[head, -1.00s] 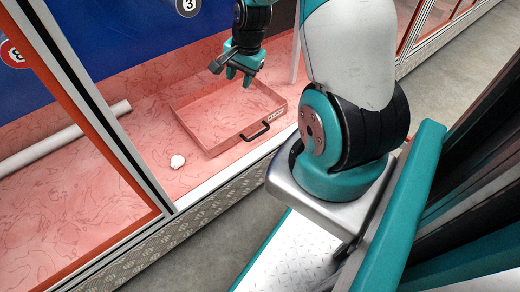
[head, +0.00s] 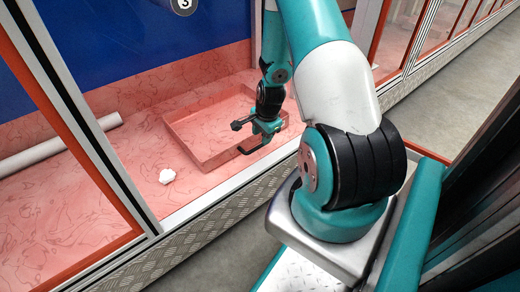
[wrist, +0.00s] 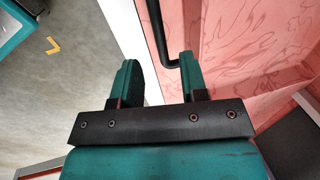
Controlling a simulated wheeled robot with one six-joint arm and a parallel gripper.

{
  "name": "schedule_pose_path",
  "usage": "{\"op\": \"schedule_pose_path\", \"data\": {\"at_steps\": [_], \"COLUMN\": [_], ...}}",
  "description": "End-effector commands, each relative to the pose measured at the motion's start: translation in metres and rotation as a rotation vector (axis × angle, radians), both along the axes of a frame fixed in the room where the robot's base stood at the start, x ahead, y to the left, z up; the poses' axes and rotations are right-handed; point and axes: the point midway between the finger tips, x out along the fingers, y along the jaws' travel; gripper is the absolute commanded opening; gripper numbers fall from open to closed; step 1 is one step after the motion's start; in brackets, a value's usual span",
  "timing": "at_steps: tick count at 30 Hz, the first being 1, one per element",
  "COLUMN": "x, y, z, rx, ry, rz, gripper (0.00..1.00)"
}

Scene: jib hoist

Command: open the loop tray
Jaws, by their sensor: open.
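The loop tray (head: 218,160) is a shallow pink-red tray lying on a floor of the same colour inside a framed bay. Its black handle (head: 256,147) is on the front wall, partly hidden by my gripper. My gripper (head: 264,130) is open and empty, pointing down over the tray's front edge at the handle. In the wrist view the two teal fingers (wrist: 157,80) are apart. The black handle bar (wrist: 155,28) shows between and beyond them, its bent end close to the right finger. I cannot tell if they touch.
A crumpled white ball (head: 167,176) lies left of the tray. A white tube (head: 60,145) lies farther left. A metal frame post (head: 95,135) stands at the left of the opening. Grey floor (head: 215,235) is clear before the sill.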

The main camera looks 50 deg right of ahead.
Motion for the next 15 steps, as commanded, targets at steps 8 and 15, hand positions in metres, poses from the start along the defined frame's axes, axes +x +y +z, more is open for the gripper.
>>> {"op": "schedule_pose_path", "data": {"at_steps": [8, 15], "x": [0.008, 0.01], "y": [-0.002, -0.002], "z": [-0.044, -0.049], "rx": [0.0, -0.001], "ry": [0.0, -0.001], "rz": [0.0, 0.0], "gripper": [0.4, 0.4]}}
